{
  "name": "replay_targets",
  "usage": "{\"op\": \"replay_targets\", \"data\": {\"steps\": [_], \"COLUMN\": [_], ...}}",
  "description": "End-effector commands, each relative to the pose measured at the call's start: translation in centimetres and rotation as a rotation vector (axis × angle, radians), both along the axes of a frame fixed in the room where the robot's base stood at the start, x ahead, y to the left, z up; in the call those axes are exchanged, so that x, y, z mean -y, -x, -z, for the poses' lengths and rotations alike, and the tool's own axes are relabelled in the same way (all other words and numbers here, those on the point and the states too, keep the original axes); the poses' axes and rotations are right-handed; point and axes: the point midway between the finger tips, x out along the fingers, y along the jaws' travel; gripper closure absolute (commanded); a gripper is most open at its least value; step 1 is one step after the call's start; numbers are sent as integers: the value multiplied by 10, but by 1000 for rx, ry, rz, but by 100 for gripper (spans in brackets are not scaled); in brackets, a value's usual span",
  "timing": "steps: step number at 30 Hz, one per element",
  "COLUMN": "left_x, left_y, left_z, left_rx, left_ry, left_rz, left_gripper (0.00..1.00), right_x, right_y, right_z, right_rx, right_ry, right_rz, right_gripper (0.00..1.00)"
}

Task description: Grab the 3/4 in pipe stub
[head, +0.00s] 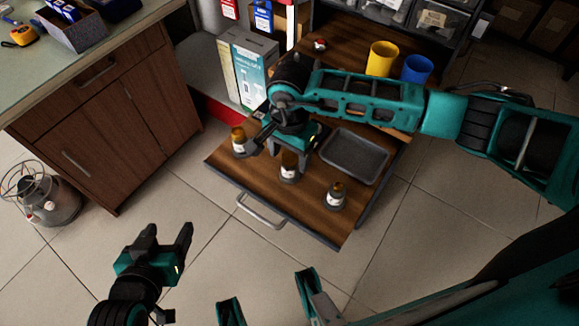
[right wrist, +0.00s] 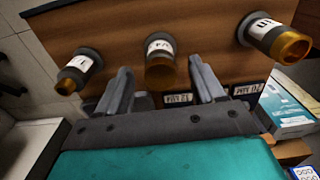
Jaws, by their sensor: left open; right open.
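Three short pipe stubs with dark collars, white labels and amber-brown ends stand on the open drawer (head: 225,168): a left one (head: 238,144), a middle one (head: 289,168) and a right one (head: 336,197). The size print on their labels is too small to read surely, so I cannot tell which is 3/4 in. My right gripper (head: 284,143) is open above the middle stub. In the right wrist view the middle stub (right wrist: 161,65) shows between the spread fingers, with no visible contact. My left gripper (head: 168,236) is open and empty over the floor, left of the drawer.
A dark grey tray (head: 354,157) lies in the drawer to the right. A yellow cup (head: 381,60) and a blue cup (head: 417,69) stand behind. A white-teal box (head: 250,70) is at the back left. A wooden cabinet (head: 125,125) stands left; floor in front is clear.

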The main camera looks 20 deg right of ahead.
Motion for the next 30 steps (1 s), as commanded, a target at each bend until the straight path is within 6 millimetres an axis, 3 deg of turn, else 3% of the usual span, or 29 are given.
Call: {"op": "replay_targets", "data": {"steps": [1, 6, 14, 30], "left_x": [0, 0, 2, 1], "left_y": [0, 0, -1, -4], "left_z": [4, 7, 6, 5], "left_rx": [0, 0, 2, 8], "left_ry": [0, 2, 8, 6], "left_rz": [0, -3, -7, -5], "left_gripper": [33, 33, 33, 33], "right_x": [0, -1, 0, 0], "right_y": [1, 0, 0, 0], "right_z": [12, 31, 33, 33], "right_rx": [-4, -2, 0, 0], "right_ry": [-2, -2, -1, -2], "right_rz": [3, 1, 0, 0], "right_gripper": [32, 32, 32, 82]}}
